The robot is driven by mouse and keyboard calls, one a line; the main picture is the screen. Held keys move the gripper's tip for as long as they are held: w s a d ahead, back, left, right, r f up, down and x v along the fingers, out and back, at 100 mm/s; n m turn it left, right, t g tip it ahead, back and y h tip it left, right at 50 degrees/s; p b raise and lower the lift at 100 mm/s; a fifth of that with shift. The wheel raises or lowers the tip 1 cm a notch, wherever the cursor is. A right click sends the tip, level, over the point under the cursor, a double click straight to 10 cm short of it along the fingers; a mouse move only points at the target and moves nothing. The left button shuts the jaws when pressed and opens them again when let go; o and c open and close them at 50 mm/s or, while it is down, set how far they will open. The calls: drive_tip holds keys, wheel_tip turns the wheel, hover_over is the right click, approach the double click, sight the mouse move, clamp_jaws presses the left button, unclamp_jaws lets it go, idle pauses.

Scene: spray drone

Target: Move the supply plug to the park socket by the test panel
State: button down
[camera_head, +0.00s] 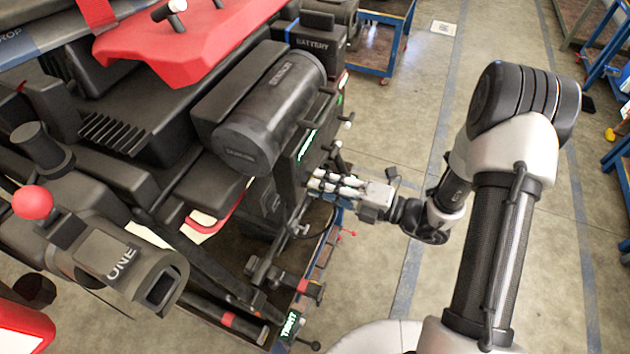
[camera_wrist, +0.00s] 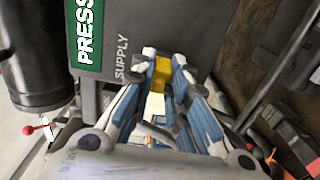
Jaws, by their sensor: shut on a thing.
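My gripper (camera_head: 314,183) reaches left to the dark test panel (camera_head: 298,172) on the side of the drone. In the wrist view its fingers (camera_wrist: 163,68) are closed on a small yellow piece (camera_wrist: 162,75), which I take to be the supply plug. It is right beside the SUPPLY lettering (camera_wrist: 121,58) on the panel. Whether the plug is seated in the panel or clear of it is hidden by the fingers. A green label reading PRESS (camera_wrist: 86,30) is to the left of that lettering. I cannot make out the park socket for certain.
A black cylinder (camera_head: 268,105) bulges out above the panel. A black arm marked ONE (camera_head: 120,262) with a red knob (camera_head: 33,202) is at the lower left. A low stand with levers (camera_head: 285,285) is below my gripper.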

drive_tip(key=shift+d, duration=0.15)
drive_tip(key=shift+p+v, duration=0.55)
drive_tip(key=shift+v, duration=2.35)
